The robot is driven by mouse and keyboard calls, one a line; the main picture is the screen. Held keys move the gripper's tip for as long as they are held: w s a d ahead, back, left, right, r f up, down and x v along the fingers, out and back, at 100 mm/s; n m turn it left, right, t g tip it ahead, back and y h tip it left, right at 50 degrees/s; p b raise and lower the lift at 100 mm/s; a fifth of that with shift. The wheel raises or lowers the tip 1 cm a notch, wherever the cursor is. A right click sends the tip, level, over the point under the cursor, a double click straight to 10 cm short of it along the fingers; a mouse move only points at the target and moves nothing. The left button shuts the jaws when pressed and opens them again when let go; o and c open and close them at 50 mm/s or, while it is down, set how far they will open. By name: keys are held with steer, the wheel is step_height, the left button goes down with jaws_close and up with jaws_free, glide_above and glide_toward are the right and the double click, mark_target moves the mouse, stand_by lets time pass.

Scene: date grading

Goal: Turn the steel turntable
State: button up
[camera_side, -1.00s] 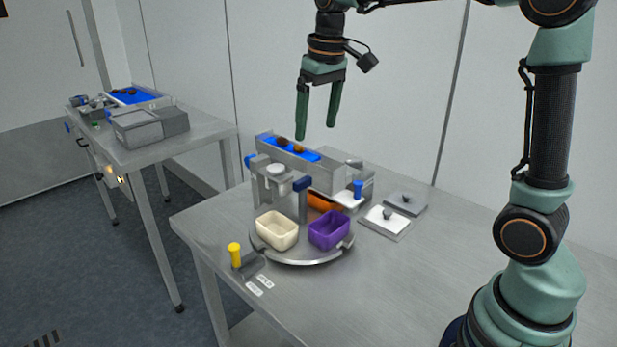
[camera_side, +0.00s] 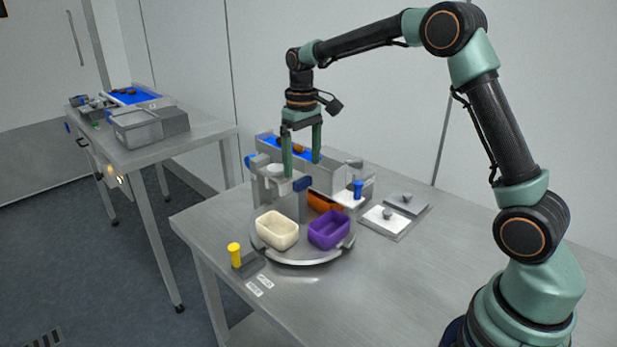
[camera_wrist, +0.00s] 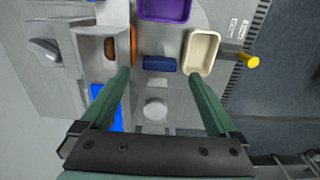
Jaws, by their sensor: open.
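The round steel turntable (camera_side: 310,258) stands on the near table and carries a cream bin (camera_side: 276,230), a purple bin (camera_side: 329,229) and an orange bin (camera_side: 322,202), which is partly hidden behind a post. My gripper (camera_side: 302,168) is open and empty, pointing down above the apparatus behind the bins. In the wrist view, my gripper (camera_wrist: 165,80) has its fingers wide apart. A round pale disc (camera_wrist: 155,108) and a dark blue block (camera_wrist: 159,63) show between them. The purple bin (camera_wrist: 165,8) and cream bin (camera_wrist: 202,52) lie beyond the fingertips.
A conveyor with a blue belt (camera_side: 272,146) and dates stands behind the turntable. A yellow knob (camera_side: 234,252) is at the front left and a blue knob (camera_side: 358,188) at the right. Flat plates (camera_side: 385,221) lie further right. The table's right front is clear.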

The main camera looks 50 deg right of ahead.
mark_target(302, 179)
steer(key=shift+f, duration=2.25)
jaws_close()
